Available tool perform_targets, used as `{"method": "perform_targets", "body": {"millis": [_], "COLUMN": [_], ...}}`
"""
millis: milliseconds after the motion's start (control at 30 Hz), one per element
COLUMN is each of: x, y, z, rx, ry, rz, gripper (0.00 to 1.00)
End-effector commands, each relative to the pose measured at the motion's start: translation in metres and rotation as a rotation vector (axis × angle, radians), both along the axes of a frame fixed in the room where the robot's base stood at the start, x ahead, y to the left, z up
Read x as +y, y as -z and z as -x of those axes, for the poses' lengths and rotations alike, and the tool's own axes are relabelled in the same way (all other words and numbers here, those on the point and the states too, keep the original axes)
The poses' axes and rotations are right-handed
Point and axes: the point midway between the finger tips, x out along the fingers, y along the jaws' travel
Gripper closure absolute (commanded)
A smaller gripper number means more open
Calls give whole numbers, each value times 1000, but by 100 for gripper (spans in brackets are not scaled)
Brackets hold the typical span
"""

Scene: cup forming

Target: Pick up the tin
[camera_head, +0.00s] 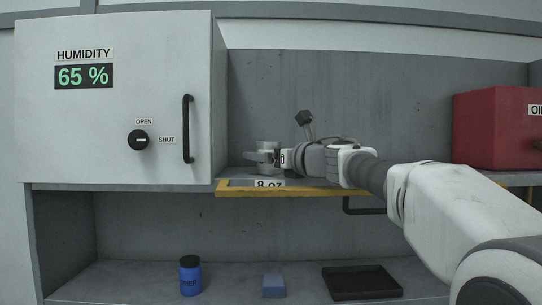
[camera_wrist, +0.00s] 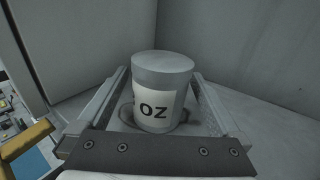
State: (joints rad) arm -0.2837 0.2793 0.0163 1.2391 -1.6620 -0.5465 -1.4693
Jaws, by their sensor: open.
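The tin (camera_wrist: 162,68) is a pale grey cylinder with a white label reading "OZ". It stands upright on the upper shelf, near the cabinet's side. In the head view the tin (camera_head: 267,146) shows only in part, with my gripper (camera_head: 262,157) in front of it and around it. In the wrist view my gripper (camera_wrist: 160,110) is open, with one finger on each side of the tin. I cannot tell whether either finger touches it.
A white humidity cabinet (camera_head: 110,110) with a black handle stands close on the left. The shelf has a yellow front edge (camera_head: 232,193). A red box (camera_head: 490,130) is at the right. Below are a blue jar (camera_head: 190,278), a blue block (camera_head: 273,286) and a black tray (camera_head: 361,282).

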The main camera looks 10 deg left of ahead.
Motion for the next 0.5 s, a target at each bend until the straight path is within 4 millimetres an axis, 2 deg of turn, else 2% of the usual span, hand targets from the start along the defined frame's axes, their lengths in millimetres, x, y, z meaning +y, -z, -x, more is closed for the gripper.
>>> {"method": "perform_targets", "body": {"millis": [100, 500], "x": [0, 0], "y": [0, 0], "z": [0, 0], "rx": [0, 0], "ry": [0, 0], "rz": [0, 0], "gripper": [2, 74]}}
